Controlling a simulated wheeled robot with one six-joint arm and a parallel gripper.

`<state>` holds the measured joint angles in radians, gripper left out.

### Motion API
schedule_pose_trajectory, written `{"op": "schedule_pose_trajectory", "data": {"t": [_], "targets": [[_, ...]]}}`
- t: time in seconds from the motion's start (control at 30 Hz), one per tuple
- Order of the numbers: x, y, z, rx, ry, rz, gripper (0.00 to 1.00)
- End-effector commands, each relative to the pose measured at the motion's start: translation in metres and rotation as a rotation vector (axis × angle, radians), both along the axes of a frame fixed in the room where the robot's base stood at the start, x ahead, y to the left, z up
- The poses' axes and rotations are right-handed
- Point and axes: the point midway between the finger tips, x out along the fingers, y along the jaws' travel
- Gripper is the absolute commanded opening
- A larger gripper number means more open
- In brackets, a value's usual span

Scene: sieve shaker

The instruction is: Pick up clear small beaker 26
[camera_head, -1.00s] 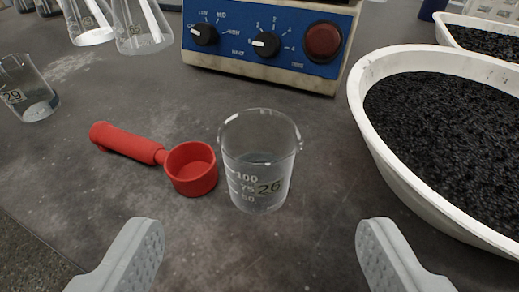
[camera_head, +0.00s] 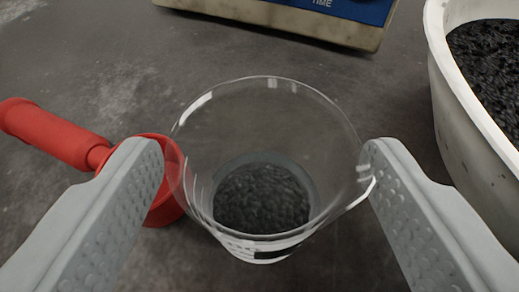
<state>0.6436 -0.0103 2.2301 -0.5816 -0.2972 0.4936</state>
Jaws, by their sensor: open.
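The clear small beaker 26 (camera_head: 265,215) stands upright on the dark bench in the middle of the view. Its rim is wide and close to the camera, and its printed number is mostly hidden below the rim. My gripper (camera_head: 265,165) is open, with one finger on each side of the beaker at its upper part. The left finger overlaps the rim's left edge in the picture, and the right finger is close to the rim's right edge. I cannot tell whether either finger touches the glass.
A red scoop (camera_head: 60,135) lies just left of the beaker, its cup partly behind my left finger. A white tub (camera_head: 445,80) of black grains stands at the right. The blue and cream shaker base (camera_head: 290,28) is at the back. Bench behind the beaker is bare.

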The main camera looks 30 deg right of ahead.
Motion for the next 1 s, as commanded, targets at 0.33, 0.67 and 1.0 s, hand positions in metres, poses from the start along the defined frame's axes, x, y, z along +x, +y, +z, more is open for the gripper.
{"op": "schedule_pose_trajectory", "data": {"t": [0.33, 0.67, 1.0], "targets": [[0.016, -0.008, -0.007, 0.000, 0.000, 0.000, 0.70], [0.016, -0.008, -0.007, 0.000, 0.000, 0.000, 0.37], [0.016, -0.008, -0.007, 0.000, -0.001, 0.000, 0.20]]}}
